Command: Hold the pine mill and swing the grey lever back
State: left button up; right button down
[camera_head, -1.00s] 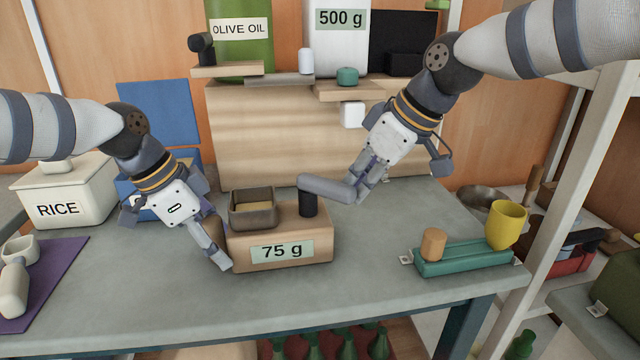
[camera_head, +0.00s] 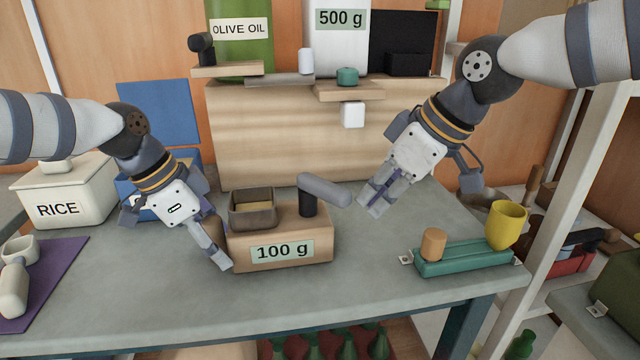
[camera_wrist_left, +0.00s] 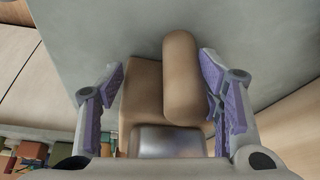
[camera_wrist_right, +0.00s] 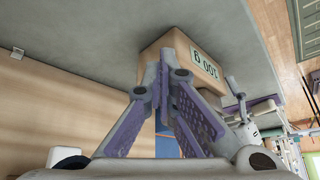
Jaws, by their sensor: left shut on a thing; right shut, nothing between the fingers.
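The pine mill (camera_head: 285,248) stands on the grey table, its front label reading 100 g. A dark open tray (camera_head: 254,217) sits on its top left. The grey lever (camera_head: 325,189) tops a black post on its right and points right, slightly towards the front. My left gripper (camera_head: 222,258) is at the mill's left end; the left wrist view shows its fingers closed around the pine body (camera_wrist_left: 140,92) and a rounded tan part (camera_wrist_left: 182,80). My right gripper (camera_head: 371,207) is shut and empty, right of the lever's end and apart from it.
A teal rack (camera_head: 465,261) with a wooden peg and yellow cup (camera_head: 506,225) stands right. A large wooden block (camera_head: 250,140) stands behind, with a white RICE box (camera_head: 62,200) at left. Table in front of the mill is clear.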

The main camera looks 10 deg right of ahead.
pick_arm(q)
jog(key=shift+s+f, duration=0.1)
jog(key=shift+f, duration=0.2)
pick_arm(e)
jog(key=shift+s+d, duration=0.25)
jog(key=shift+s, duration=0.45)
jog(key=shift+s+d, duration=0.25)
jog(key=shift+s, duration=0.4)
jog(key=shift+w, duration=0.1)
notch_tip(320, 180, up, 7)
jog(key=shift+w+a, duration=0.25)
jog(key=shift+w, duration=0.2)
jog(key=w+a+r, duration=0.2)
jog(key=w, duration=0.4)
notch_tip(320, 180, down, 9)
jog(key=shift+w+d, duration=0.15)
